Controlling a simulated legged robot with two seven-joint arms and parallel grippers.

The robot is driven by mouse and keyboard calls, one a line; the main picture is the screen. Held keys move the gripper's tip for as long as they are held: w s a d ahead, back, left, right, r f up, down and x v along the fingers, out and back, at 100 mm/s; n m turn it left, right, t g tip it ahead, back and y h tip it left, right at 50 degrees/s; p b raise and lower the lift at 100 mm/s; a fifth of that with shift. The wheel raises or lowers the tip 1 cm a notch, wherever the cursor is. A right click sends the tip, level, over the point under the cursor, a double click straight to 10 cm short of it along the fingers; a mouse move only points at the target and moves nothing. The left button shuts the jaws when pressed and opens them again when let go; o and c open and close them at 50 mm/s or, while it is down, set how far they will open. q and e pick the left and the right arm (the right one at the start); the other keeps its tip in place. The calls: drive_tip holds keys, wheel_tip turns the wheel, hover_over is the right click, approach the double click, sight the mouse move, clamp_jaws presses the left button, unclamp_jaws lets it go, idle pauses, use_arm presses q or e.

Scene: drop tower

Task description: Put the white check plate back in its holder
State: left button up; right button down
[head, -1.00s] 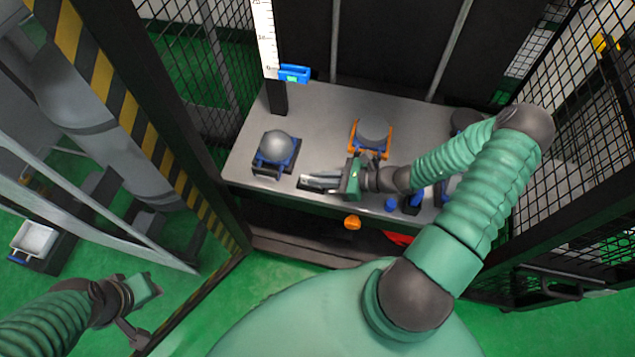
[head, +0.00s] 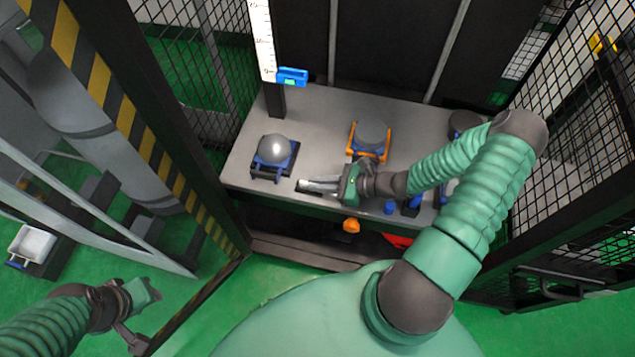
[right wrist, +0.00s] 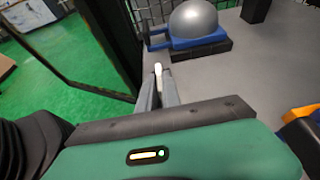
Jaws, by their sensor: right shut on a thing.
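My right gripper (head: 304,185) reaches in from the right over the front of the grey table. Its fingers point left and sit close to the tabletop near the front edge. In the right wrist view the fingertips (right wrist: 158,78) are shut on a small white strip, the white check plate (right wrist: 158,69), seen nearly edge-on. A small dark piece (head: 303,188) shows at the fingertips in the head view; it may be the holder, but the fingers partly cover it. I cannot tell whether the plate touches it. My left gripper (head: 148,289) hangs over the green floor, far from the table; its jaws are unclear.
A grey ball (head: 274,149) rests in a blue cradle just beyond the fingertips. An orange cradle (head: 368,152) with a dark weight stands behind the gripper. A white scale (head: 262,40) with a blue slider (head: 293,77) rises at the back. A striped post (head: 120,120) stands left.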

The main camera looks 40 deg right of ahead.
drive_tip(key=c, duration=1.5)
unclamp_jaws()
drive_tip(key=shift+o, duration=0.2)
drive_tip(key=p+v, duration=0.3)
drive_tip(key=v, duration=0.7)
drive_tip(key=shift+s+d+r, duration=0.35)
drive_tip(key=shift+s+d, duration=0.25)
drive_tip(key=shift+s, duration=0.1)
drive_tip(key=shift+a, duration=0.1)
